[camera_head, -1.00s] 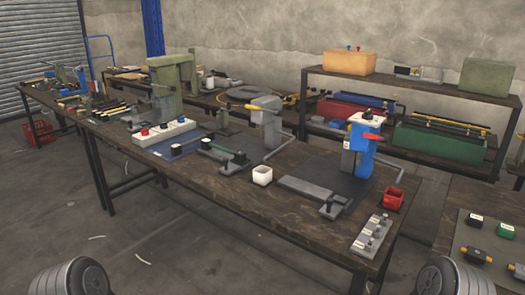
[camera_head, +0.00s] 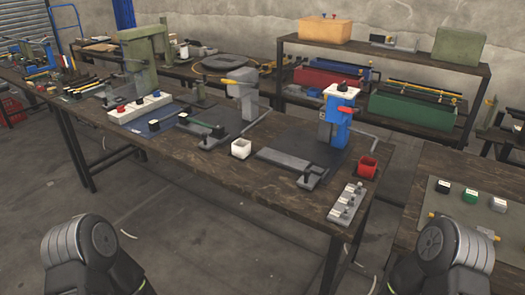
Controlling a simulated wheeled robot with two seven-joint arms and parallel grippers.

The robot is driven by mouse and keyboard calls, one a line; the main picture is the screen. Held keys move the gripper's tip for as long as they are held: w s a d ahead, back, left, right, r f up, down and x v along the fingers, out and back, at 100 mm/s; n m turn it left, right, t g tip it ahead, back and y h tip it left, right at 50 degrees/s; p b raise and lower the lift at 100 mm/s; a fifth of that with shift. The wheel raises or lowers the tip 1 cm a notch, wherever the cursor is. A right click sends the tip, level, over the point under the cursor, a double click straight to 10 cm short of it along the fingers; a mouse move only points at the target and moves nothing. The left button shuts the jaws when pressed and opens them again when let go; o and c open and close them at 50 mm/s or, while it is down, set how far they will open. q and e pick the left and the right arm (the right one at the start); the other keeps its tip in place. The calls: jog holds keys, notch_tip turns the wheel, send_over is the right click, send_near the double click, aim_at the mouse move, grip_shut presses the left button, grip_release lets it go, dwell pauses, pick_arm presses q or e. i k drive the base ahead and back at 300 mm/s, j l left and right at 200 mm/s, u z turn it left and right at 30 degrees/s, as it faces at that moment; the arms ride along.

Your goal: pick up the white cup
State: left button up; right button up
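The white cup (camera_head: 241,149) is a small, square-sided, open-topped cup. It stands upright on the dark wooden workbench (camera_head: 205,172), near the front edge, left of a flat grey plate. Two grey rounded parts of my arms show at the bottom left and bottom right of the head view, both well short of the bench and apart from the cup. The fingers of both grippers are out of view.
A red cup (camera_head: 367,167) stands at the bench's right end, near a grey block with knobs (camera_head: 346,204). Open floor lies in front of the bench.

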aim_at(241, 149)
jog(key=i+j+z, duration=0.1)
jog(key=z, duration=0.3)
jog(key=j+z, duration=0.2)
jog(key=z, duration=0.2)
jog(key=i+j+z, duration=0.1)
jog(key=z, duration=0.35)
jog(key=j+z, duration=0.25)
jog(key=z, duration=0.15)
jog(key=j+z, duration=0.15)
jog(key=z, duration=0.25)
jog(key=k+j+z, duration=0.15)
jog(key=j, duration=0.3)
jog(key=k+j+z, duration=0.15)
jog(key=j, duration=0.25)
jog(key=k+j+z, duration=0.15)
jog(key=j, duration=0.3)
jog(key=k+j+z, duration=0.15)
jog(key=j, duration=0.25)
jog(key=k+j+z, duration=0.1)
jog(key=j, duration=0.25)
jog(key=k+j+z, duration=0.15)
jog(key=k+j, duration=0.3)
jog(key=j, duration=0.15)
jog(key=k+j, duration=0.15)
jog(key=j, duration=0.1)
